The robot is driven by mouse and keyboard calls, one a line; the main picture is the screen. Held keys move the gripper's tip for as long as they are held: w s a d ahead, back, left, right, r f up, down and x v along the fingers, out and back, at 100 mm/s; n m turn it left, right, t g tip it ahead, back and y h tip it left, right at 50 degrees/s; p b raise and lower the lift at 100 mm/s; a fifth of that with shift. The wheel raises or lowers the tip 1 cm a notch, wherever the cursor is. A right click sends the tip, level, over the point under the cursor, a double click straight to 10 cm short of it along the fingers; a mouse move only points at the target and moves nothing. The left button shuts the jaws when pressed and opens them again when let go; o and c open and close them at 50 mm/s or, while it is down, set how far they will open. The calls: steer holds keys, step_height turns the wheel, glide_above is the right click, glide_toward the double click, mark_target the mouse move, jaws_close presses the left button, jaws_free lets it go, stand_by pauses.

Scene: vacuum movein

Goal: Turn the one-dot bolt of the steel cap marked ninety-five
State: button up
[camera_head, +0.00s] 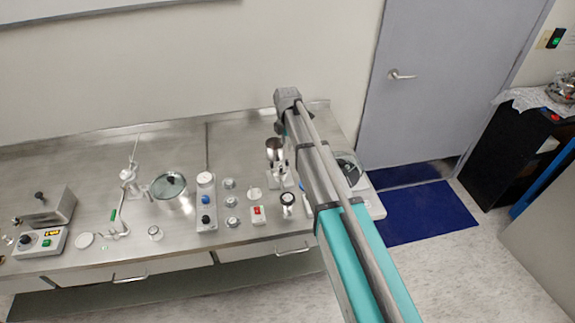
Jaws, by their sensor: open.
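Several small round steel pieces sit on the steel bench. Three stand in a column right of a grey control panel: an upper one (229,183), a middle one (231,203) and a lower one (232,222). Another round steel piece (155,232) lies farther left near the front edge. They are too small here to read any number or make out bolt dots, so I cannot tell which is the cap marked ninety-five. My arm reaches over the bench's right part. My gripper is not visible; the arm's far end hides what lies behind it.
The steel bench (60,160) carries a glass-lidded vessel (172,190), the control panel (206,200), a red-switched box (258,215), a dial gauge (288,198) and a shiny metal cup (275,150). A display box (40,242) stands left. The back of the bench is mostly clear.

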mark_target(287, 160)
steer(key=shift+f+b, duration=4.05)
steer(key=shift+f, duration=0.25)
jaws_close()
